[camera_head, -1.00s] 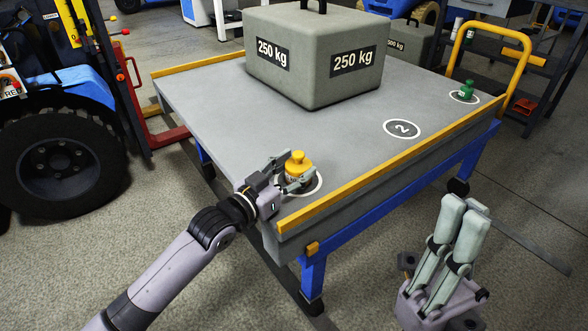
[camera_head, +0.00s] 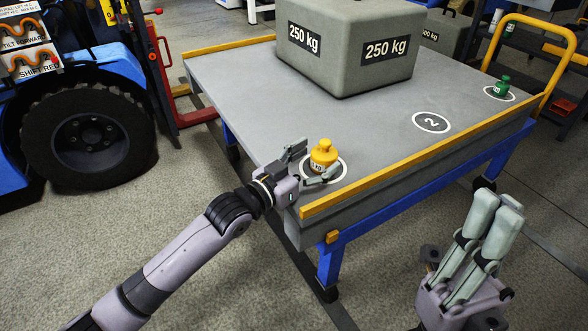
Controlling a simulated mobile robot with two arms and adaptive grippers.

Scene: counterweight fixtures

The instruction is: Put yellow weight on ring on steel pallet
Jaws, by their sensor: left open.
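The yellow weight (camera_head: 323,157) stands upright at the front left corner of the grey flat-topped cart (camera_head: 240,100), which may be the steel pallet. It stands inside a white painted ring (camera_head: 342,172). My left gripper (camera_head: 309,164) is open at the weight's left and front, one finger to its left and one in front; whether either touches it I cannot tell. The fingers hide part of the ring. My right gripper (camera_head: 498,198) is off the cart at lower right, fingers pointing up side by side and holding nothing visible.
A 250 kg block (camera_head: 350,50) stands on the cart's back half. An empty ring marked 2 (camera_head: 432,122) is at mid right; a green weight (camera_head: 503,87) stands in a ring beyond it. A yellow rail (camera_head: 415,164) edges the front. A forklift (camera_head: 85,130) is at left.

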